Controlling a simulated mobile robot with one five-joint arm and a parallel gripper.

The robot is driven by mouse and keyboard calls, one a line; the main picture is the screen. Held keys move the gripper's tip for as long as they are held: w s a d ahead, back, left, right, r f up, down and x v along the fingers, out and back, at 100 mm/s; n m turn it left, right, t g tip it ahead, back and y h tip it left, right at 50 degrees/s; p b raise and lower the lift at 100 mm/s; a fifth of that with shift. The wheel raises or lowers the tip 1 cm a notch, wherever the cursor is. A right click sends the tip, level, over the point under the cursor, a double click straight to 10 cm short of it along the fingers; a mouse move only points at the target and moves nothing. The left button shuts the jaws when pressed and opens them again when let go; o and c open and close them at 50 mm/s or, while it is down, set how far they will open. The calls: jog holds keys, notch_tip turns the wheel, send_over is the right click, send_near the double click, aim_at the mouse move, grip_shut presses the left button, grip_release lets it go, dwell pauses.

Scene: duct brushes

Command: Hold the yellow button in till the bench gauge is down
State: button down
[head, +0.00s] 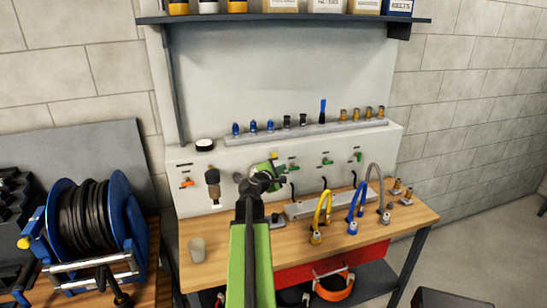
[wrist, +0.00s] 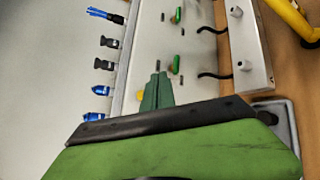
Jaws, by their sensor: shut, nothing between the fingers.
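My gripper (wrist: 158,78) is shut and empty, its dark green fingertips together close to the bench's pale upright panel. In the head view my gripper (head: 275,160) is in front of the panel, left of the green-handled valves. A small yellow part (wrist: 140,95), which looks like the yellow button, shows beside the fingers in the wrist view. It is mostly hidden by them, so I cannot tell whether they touch it or whether it is pressed in. The head view does not show the button, my arm being in front. I cannot make out the gauge or read it.
Green-handled valves (head: 327,161) and an orange-handled one (head: 187,183) are on the panel. Fittings stand on a ledge rail (head: 330,129) above. Yellow (head: 322,212), blue and grey hoses arch over the wooden bench (head: 225,268). A cup (head: 197,250) stands at its left. A hose reel (head: 88,220) is farther left.

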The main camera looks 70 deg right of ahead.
aim_at(274, 155)
jog(key=w+d, duration=0.4)
jog(key=d, duration=0.1)
jog(key=shift+w+d, duration=0.15)
jog(key=shift+w, duration=0.05)
dwell(1.0)
dwell(0.8)
jog(key=shift+w+d, duration=0.25)
jog(key=shift+d, duration=0.05)
jog(key=shift+w+d, duration=0.35)
jog(key=shift+d, duration=0.1)
dwell(2.3)
jog(key=shift+a, duration=0.1)
jog(key=shift+s+a, duration=0.55)
jog(key=shift+a, duration=0.15)
